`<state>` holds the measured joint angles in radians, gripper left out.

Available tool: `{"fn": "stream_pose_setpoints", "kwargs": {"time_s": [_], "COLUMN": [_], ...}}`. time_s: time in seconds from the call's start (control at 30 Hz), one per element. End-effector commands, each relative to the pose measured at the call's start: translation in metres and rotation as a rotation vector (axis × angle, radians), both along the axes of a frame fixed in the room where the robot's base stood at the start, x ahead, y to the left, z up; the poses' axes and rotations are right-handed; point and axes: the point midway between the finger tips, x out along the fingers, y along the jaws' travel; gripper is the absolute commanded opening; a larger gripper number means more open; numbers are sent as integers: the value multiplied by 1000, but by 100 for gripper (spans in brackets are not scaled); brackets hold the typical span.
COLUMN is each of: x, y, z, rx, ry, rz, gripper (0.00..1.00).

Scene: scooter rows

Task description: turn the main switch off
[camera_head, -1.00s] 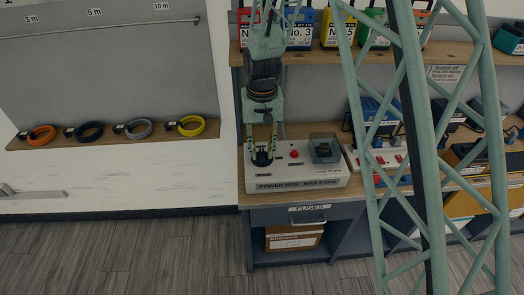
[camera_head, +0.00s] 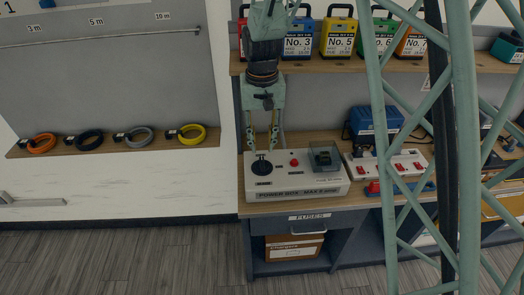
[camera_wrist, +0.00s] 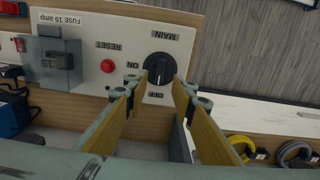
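The main switch is a round black knob (camera_head: 261,166) on the left of the white power box (camera_head: 320,185). In the wrist view the knob (camera_wrist: 160,68) sits among upside-down labels MAIN, ON and OFF. A pale mark on it seems to face the OFF label (camera_wrist: 155,95), but it is small. My gripper (camera_head: 262,146) points down behind the knob, and it also shows in the wrist view (camera_wrist: 160,90). Its two fingers are apart with nothing between them. The knob lies just beyond the fingertips, apparently clear of them.
A red reset button (camera_head: 294,162) and a clear-covered fuse holder (camera_head: 325,155) are on the box. A power strip with red switches (camera_head: 395,165) lies to the right. A shelf of coloured battery packs (camera_head: 341,35) is above. Coiled cables (camera_head: 140,138) sit on the left ledge.

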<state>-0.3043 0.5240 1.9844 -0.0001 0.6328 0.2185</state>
Motion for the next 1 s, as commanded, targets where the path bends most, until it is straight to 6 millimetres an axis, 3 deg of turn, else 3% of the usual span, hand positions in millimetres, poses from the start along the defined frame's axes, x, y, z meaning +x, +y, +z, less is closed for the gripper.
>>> {"fn": "stream_pose_setpoints", "kwargs": {"time_s": [0.2,0.4,1.0], "x": [0,0,0], "y": [0,0,0], "z": [26,39,43], "rx": [0,0,0], "ry": [-1,0,0], "rz": [0,0,0], "gripper": [24,24,24]}}
